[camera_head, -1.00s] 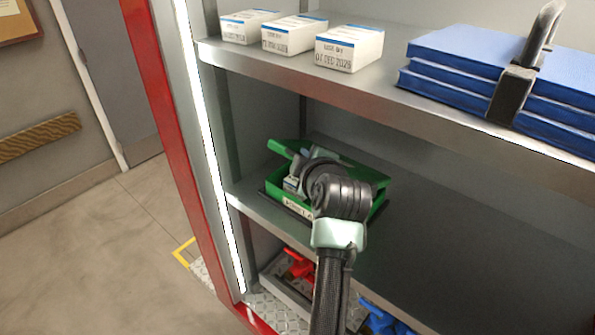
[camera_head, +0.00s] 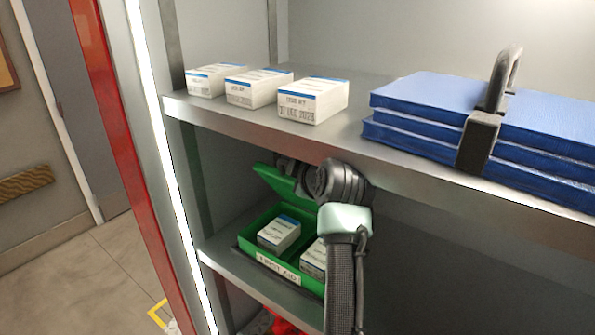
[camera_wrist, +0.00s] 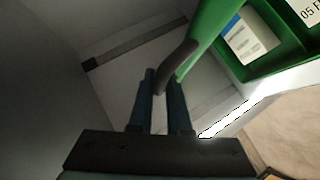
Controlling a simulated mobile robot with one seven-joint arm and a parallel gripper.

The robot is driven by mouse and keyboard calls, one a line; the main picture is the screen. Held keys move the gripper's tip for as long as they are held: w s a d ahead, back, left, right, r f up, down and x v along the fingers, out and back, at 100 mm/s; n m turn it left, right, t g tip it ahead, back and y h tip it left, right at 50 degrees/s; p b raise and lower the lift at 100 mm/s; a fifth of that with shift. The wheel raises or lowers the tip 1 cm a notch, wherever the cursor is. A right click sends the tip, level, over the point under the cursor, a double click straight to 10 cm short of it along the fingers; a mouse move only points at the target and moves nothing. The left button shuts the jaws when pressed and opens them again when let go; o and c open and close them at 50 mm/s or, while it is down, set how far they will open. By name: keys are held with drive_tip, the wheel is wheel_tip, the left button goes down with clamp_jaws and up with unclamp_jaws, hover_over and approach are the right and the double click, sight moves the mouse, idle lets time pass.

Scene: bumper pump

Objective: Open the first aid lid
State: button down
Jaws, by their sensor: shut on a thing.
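The green first aid box (camera_head: 248,243) sits on the middle shelf with its lid (camera_head: 272,182) raised and tilted up at the back. Its inside is exposed, with white-and-blue cartons (camera_head: 280,233) in it. In the wrist view, the green lid edge (camera_wrist: 206,32) carries a dark handle (camera_wrist: 177,64). My gripper (camera_wrist: 163,82) is shut on this dark handle. In the head view my wrist and arm cover the right part of the box, and the fingertips are hard to make out.
The upper shelf (camera_head: 400,160) runs close above my wrist. It holds several white cartons (camera_head: 312,100) and strapped blue folders (camera_head: 430,110). A bright upright post (camera_head: 165,160) stands left of the box. The middle shelf is mostly bare on the right.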

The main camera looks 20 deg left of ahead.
drive_tip(key=c, duration=0.9)
unclamp_jaws()
drive_tip(key=shift+o, duration=0.2)
drive_tip(key=b+v, duration=0.3)
drive_tip(key=v, duration=0.4)
drive_tip(key=shift+s+d, duration=0.15)
drive_tip(key=shift+s, duration=0.1)
drive_tip(key=shift+r, duration=0.1)
